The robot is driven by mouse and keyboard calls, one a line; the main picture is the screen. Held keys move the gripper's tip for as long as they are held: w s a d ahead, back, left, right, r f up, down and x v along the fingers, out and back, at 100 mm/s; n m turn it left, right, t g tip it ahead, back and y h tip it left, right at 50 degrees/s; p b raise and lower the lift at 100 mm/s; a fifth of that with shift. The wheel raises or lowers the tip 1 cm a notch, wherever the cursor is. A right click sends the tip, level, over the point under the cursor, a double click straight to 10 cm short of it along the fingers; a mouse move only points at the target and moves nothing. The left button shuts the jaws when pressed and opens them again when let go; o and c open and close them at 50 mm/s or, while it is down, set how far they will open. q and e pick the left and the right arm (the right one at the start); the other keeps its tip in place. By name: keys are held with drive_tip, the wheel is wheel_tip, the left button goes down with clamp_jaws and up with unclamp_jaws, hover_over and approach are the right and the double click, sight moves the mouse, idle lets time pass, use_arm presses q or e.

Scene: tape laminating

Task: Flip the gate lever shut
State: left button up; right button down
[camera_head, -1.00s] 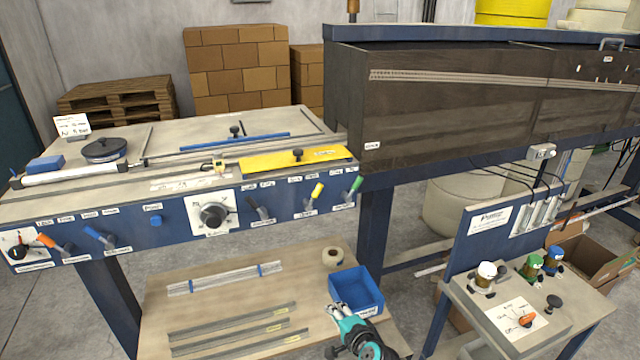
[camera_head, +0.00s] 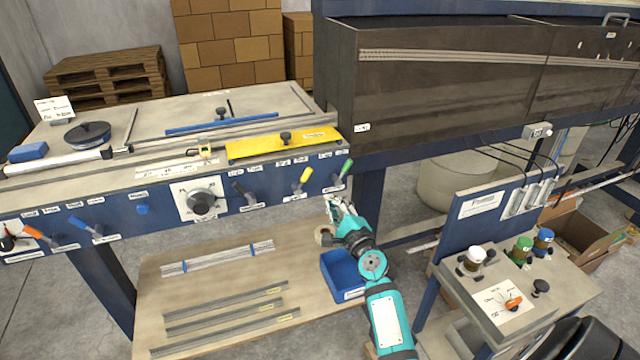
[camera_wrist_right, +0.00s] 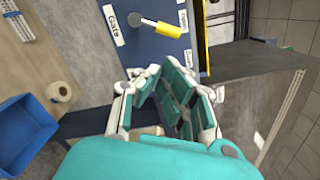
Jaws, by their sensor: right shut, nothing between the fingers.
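The yellow-handled lever (camera_head: 303,178) sits on the blue front panel of the workbench, with its handle tilted up and to the right. It also shows in the right wrist view (camera_wrist_right: 163,28), beside a label (camera_wrist_right: 115,27) that reads "Gate". My right gripper (camera_head: 338,205) is just below the panel, right of and lower than the yellow lever and under the green-handled lever (camera_head: 346,169). In the right wrist view its fingers (camera_wrist_right: 165,85) are shut and empty, apart from the yellow lever. My left gripper is not in view.
A round dial (camera_head: 202,203) and a dark lever (camera_head: 239,190) are left of the yellow lever. Below are a shelf (camera_head: 215,265) with metal strips, a blue bin (camera_head: 341,279) and a tape roll (camera_head: 323,236). A control stand (camera_head: 500,210) stands at the right.

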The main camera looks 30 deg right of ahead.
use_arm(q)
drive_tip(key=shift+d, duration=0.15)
use_arm(e)
drive_tip(key=w, duration=0.3)
drive_tip(key=w+d, duration=0.1)
drive_tip(key=w, duration=0.5)
drive_tip(key=shift+d+r, duration=0.1)
drive_tip(key=shift+d, duration=0.3)
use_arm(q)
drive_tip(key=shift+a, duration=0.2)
use_arm(e)
drive_tip(key=shift+r+n, duration=0.1)
drive_tip(key=shift+n, duration=0.2)
